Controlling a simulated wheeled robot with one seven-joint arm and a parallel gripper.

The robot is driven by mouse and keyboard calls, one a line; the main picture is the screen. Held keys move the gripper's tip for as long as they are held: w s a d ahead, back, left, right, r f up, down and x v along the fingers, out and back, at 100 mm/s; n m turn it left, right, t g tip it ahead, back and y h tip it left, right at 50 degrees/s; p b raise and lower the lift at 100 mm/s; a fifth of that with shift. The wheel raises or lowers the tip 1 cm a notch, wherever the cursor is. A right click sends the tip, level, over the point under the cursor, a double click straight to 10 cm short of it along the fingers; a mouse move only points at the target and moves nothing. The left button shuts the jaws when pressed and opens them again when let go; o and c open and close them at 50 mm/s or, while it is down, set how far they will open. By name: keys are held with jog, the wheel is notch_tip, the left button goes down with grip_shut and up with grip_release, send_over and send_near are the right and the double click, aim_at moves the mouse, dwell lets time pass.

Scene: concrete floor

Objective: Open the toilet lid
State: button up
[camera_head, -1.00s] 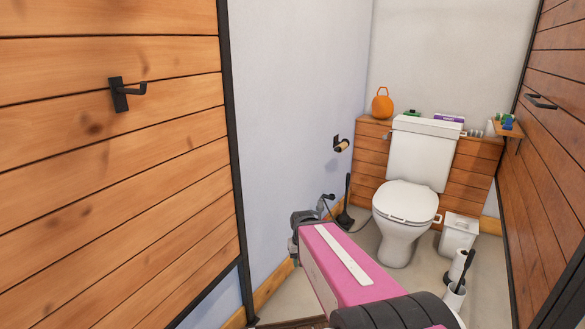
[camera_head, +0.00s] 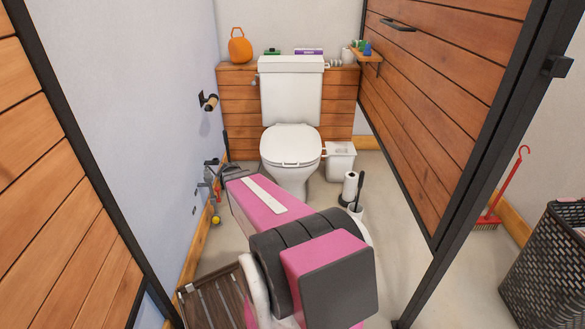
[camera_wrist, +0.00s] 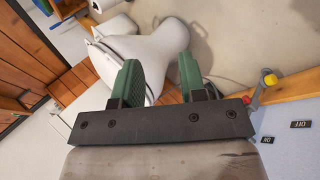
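The white toilet (camera_head: 290,178) stands against the back wall, and its lid (camera_head: 292,142) is down over the bowl. In the wrist view the toilet (camera_wrist: 155,38) appears sideways, beyond the fingers. My gripper (camera_wrist: 160,62) has two green fingers held apart, with nothing gripped between them. The left finger overlaps the toilet in the picture, but no contact can be made out. In the head view my pink arm reaches toward the toilet's lower left, and its fingers cannot be made out.
A pipe with red and yellow fittings (camera_head: 213,190) is low on the left wall. A bin (camera_head: 341,162), a paper roll (camera_head: 349,187) and a brush holder (camera_head: 356,207) stand right of the toilet. Wooden partitions flank both sides. A dark basket (camera_head: 548,262) is outside at right.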

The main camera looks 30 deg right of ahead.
jog(key=w+d+f+n+t+h, duration=0.1)
jog(key=w+d+f+h, duration=0.1)
jog(key=w+d, duration=0.3)
jog(key=w+d+f+n+t+h, duration=0.1)
jog(key=w+d+f+h, duration=0.1)
jog(key=d, duration=1)
jog(key=w+d+f+n+t+h, duration=0.1)
jog(key=w+d+f+n+h, duration=0.1)
jog(key=w+d+h, duration=0.2)
jog(key=shift+w+d+f, duration=0.1)
jog(key=shift+w+d, duration=0.5)
jog(key=shift+d, duration=0.35)
jog(key=shift+w+d+f, duration=0.1)
jog(key=shift+w+d, duration=0.5)
jog(key=shift+d, duration=0.35)
jog(key=shift+w+d+f, duration=0.1)
jog(key=shift+w+d, duration=0.5)
jog(key=shift+d, duration=0.35)
grip_shut()
